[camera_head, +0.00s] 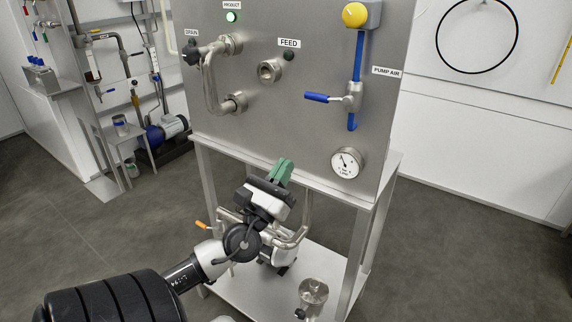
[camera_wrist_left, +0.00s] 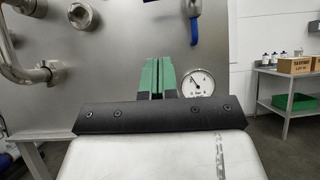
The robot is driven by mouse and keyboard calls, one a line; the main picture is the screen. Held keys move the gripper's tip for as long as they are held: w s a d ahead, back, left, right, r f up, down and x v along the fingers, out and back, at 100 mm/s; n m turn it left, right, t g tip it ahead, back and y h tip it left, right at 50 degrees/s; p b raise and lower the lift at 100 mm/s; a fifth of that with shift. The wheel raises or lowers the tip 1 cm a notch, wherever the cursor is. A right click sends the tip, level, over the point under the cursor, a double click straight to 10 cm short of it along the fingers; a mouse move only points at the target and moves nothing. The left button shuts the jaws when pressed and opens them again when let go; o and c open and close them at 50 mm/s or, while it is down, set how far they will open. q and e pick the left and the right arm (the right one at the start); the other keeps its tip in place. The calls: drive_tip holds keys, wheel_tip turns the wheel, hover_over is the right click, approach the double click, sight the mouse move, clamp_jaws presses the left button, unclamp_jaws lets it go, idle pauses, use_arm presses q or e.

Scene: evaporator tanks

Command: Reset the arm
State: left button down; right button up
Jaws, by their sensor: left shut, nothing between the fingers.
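My left gripper (camera_head: 282,172) has green fingers and is in front of the lower edge of the steel panel (camera_head: 225,143), left of the pressure gauge (camera_head: 347,162). Its fingers are together with nothing between them. In the left wrist view the shut green fingers (camera_wrist_left: 159,76) point up toward the panel, with the gauge (camera_wrist_left: 198,83) just to their right. I cannot tell whether the fingertips touch the panel. My left arm comes in from the lower left. My right gripper is in neither view.
The panel carries a blue-handled valve (camera_head: 318,97), a yellow knob (camera_head: 355,14) and a bent steel pipe (camera_head: 209,85). Below is a steel frame with a lower shelf (camera_head: 240,292) and a small glass-topped fitting (camera_head: 313,292). Grey floor is open at right.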

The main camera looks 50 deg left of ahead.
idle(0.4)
